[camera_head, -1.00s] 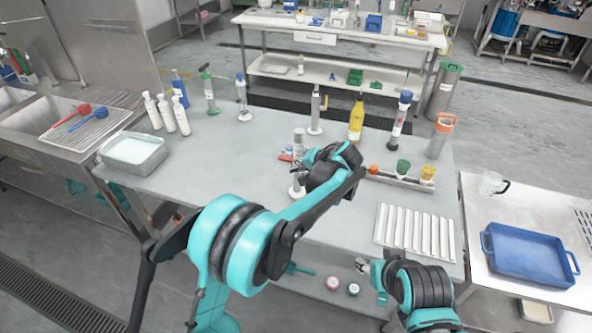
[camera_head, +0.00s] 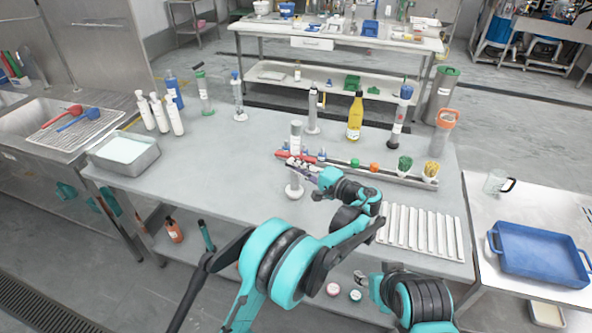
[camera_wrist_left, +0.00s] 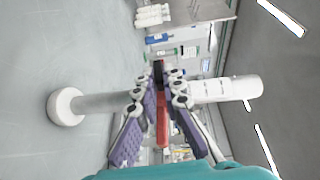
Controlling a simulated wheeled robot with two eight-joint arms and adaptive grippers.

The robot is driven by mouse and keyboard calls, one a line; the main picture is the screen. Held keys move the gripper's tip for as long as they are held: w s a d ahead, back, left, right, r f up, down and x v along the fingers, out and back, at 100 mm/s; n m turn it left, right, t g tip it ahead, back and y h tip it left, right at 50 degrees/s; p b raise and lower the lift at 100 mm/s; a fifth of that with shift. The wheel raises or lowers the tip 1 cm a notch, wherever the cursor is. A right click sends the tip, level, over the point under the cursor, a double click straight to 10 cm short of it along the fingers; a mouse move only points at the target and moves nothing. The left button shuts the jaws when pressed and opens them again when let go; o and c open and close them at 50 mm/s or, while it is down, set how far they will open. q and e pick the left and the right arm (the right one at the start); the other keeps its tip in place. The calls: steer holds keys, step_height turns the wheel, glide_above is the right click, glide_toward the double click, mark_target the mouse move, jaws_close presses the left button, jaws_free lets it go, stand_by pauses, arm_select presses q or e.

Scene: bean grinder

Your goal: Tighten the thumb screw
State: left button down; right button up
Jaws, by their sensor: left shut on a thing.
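A slim upright device (camera_head: 296,133), with a pale labelled top and a round white foot, stands at the table's middle. It lies sideways across the left wrist view (camera_wrist_left: 225,89), foot at left. My left gripper (camera_head: 299,165) reaches its middle from the right. In the left wrist view its purple-padded fingers (camera_wrist_left: 160,95) are closed in around the middle, with a red part (camera_wrist_left: 162,125) between them. The fingers hide most of the grip spot. The thumb screw is not clearly seen; what is gripped appears to be it. My right gripper (camera_head: 363,278) is low at the front, its fingers unclear.
Behind the device a long rack (camera_head: 400,178) holds small coloured items. A yellow bottle (camera_head: 355,118) and a grey cylinder (camera_head: 313,112) stand farther back. A white ribbed tray (camera_head: 420,231) is at right.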

stand_by(0.4)
arm_select(q)
steer(key=c, duration=1.6)
jaws_free()
steer(key=shift+c, duration=0.2)
steer(key=v, duration=0.7)
steer(key=shift+s+d+f, duration=0.15)
steer(key=shift+d+f, duration=0.05)
steer(key=shift+f, duration=0.05)
